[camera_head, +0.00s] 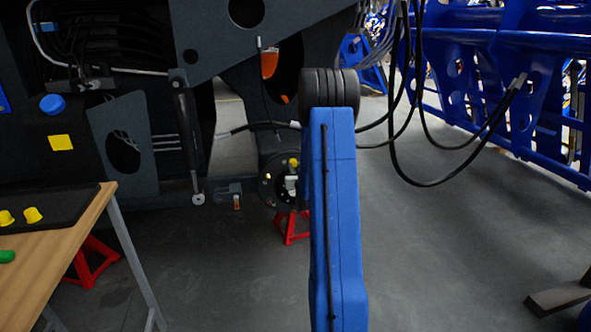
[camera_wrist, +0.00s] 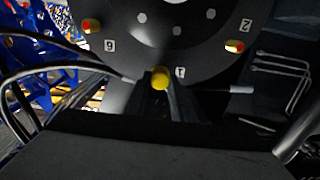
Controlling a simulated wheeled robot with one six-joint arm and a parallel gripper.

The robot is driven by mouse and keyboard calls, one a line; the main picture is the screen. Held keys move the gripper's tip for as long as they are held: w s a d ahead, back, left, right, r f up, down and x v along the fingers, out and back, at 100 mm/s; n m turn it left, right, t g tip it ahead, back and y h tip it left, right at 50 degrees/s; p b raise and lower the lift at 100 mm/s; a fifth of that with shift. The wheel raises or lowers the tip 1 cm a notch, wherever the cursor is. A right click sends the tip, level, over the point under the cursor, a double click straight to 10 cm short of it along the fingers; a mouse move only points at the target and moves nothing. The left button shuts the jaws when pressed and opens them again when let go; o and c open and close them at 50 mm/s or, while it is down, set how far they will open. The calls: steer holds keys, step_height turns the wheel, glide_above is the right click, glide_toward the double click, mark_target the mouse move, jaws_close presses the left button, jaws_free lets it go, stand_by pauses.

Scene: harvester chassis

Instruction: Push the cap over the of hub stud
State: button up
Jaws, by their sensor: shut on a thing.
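In the wrist view, my gripper (camera_wrist: 160,88) is shut on a small yellow cap (camera_wrist: 161,77). The cap is in front of the dark round hub (camera_wrist: 175,50), just left of the label 1. Any stud behind the cap is hidden, and I cannot tell whether the cap touches it. Yellow-and-red stud ends show beside label 6 (camera_wrist: 92,26) and label 2 (camera_wrist: 234,46). In the head view, the hub (camera_head: 268,187) is partly covered by my blue arm, and my gripper cannot be made out clearly.
A wooden table (camera_head: 70,240) at left carries a black mat (camera_head: 50,205) with yellow caps (camera_head: 33,214). A red stand (camera_head: 290,228) is below the hub. Black hoses (camera_head: 440,183) hang at right. A pale-tipped hose (camera_wrist: 240,90) is right of my fingers.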

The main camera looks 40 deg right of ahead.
steer(key=shift+w+d, duration=0.35)
steer(key=shift+w, duration=0.2)
steer(key=o, duration=0.9)
steer(key=shift+c, duration=0.2)
steer(key=shift+v, duration=2.55)
steer(key=shift+s, duration=0.1)
